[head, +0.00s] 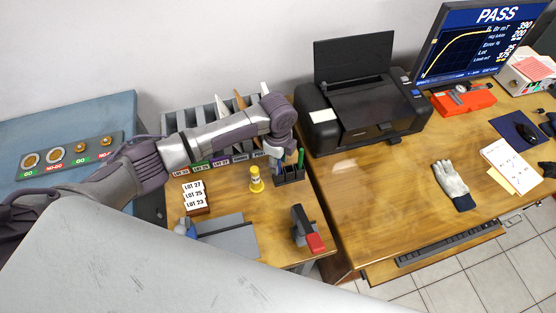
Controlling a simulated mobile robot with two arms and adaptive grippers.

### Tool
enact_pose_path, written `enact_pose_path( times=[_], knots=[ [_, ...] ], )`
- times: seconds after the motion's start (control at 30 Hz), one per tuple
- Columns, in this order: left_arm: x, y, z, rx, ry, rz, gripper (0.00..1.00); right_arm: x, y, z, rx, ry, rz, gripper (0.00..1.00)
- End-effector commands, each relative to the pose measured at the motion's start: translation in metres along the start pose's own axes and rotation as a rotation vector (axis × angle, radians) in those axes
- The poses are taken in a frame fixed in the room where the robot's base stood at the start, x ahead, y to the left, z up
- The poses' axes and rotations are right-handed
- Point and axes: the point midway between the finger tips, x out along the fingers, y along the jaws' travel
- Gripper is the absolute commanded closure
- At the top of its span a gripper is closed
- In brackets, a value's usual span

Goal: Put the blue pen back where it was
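My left arm reaches in from the left, and its gripper (282,146) points down just above a dark pen holder (291,177). A green pen (301,157) stands upright in the holder. A small bluish shape (278,165) shows at the holder's left side below the gripper; it may be the blue pen, but it is too small to be sure. The fingers are small and partly hidden by the wrist, so I cannot tell whether they are open or shut on something. My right gripper is out of view.
A yellow bottle (256,179) stands left of the holder. A lot-number card block (195,198) and a red-handled tool (307,232) are on the wooden table. A printer (360,106) stands to the right. Sorter slots (188,118) are behind the arm.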

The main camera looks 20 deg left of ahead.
Motion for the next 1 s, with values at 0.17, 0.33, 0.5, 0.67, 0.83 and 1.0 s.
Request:
enact_pose_path(
  times=[0.17, 0.33, 0.5, 0.67, 0.83, 1.0],
  knots=[
    [-0.001, 0.0, 0.0, 0.0, 0.0, 0.0, 0.61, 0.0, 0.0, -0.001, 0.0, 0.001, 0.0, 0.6],
    [-0.012, -0.002, 0.0, 0.0, 0.0, -0.004, 0.61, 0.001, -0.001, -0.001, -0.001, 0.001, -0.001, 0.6],
    [-0.044, -0.002, 0.0, 0.001, 0.0, -0.005, 0.61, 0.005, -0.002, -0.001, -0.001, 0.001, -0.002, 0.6],
    [-0.079, -0.002, 0.0, 0.001, 0.0, -0.005, 0.61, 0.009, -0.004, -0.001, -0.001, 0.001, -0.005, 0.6],
    [-0.107, -0.001, 0.0, 0.0, 0.0, -0.003, 0.61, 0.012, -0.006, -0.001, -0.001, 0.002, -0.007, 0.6],
    [-0.121, -0.001, 0.0, 0.0, 0.001, -0.002, 0.61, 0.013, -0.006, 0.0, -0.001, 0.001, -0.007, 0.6]
  ],
)
